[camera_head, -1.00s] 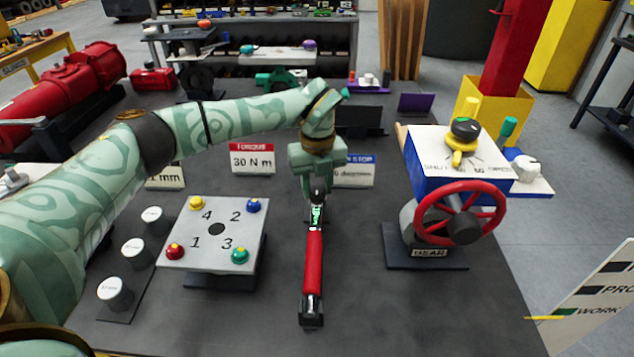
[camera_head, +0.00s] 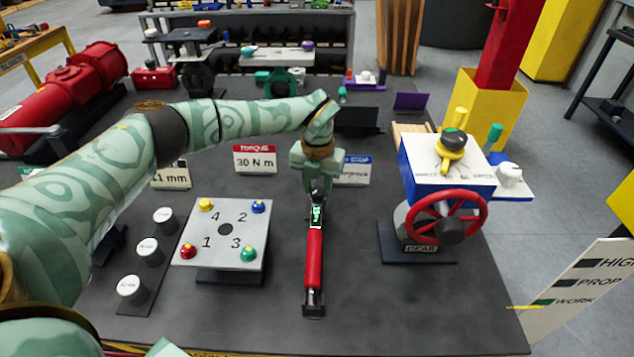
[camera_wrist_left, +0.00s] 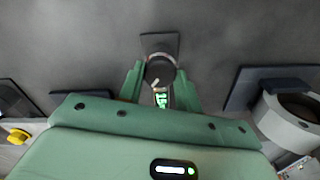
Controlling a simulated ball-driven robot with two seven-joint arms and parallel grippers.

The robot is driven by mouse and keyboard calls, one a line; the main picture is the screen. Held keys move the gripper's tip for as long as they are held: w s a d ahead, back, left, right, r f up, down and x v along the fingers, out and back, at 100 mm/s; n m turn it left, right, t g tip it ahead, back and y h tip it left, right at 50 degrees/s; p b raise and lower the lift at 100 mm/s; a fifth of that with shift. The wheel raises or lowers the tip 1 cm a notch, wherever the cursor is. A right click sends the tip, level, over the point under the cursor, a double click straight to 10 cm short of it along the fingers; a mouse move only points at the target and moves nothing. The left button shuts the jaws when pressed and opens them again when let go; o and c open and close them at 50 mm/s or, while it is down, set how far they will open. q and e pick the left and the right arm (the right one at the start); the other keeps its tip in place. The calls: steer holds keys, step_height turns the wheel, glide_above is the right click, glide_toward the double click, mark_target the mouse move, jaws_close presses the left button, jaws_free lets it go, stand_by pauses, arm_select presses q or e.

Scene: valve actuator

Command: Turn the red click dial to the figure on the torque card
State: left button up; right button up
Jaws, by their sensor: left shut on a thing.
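The torque card (camera_head: 255,158) stands behind the numbered block and reads 30 N m under a red TORQUE band. A red-handled torque wrench (camera_head: 314,258) lies lengthwise on the dark table, with a small green-lit display (camera_head: 317,213) near its far end. My left gripper (camera_head: 318,190) is over that far end. In the left wrist view its fingers (camera_wrist_left: 160,80) are shut on a round dark part with a pale, reddish rim (camera_wrist_left: 160,71), seemingly the click dial. The lit display shows just below it; its figure looks like 15 but is not sure. My right gripper is out of view.
A grey block with numbered coloured knobs (camera_head: 224,262) and several white-topped cylinders (camera_head: 148,250) stand left of the wrench. A valve actuator with a red handwheel (camera_head: 447,218) stands to the right. More cards (camera_head: 355,170) stand behind.

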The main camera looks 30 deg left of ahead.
mark_target(318, 190)
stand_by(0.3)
arm_select(q)
steer(key=o, duration=1)
steer(key=shift+r, duration=0.15)
step_height(318, 190, up, 16)
steer(key=p, duration=0.2)
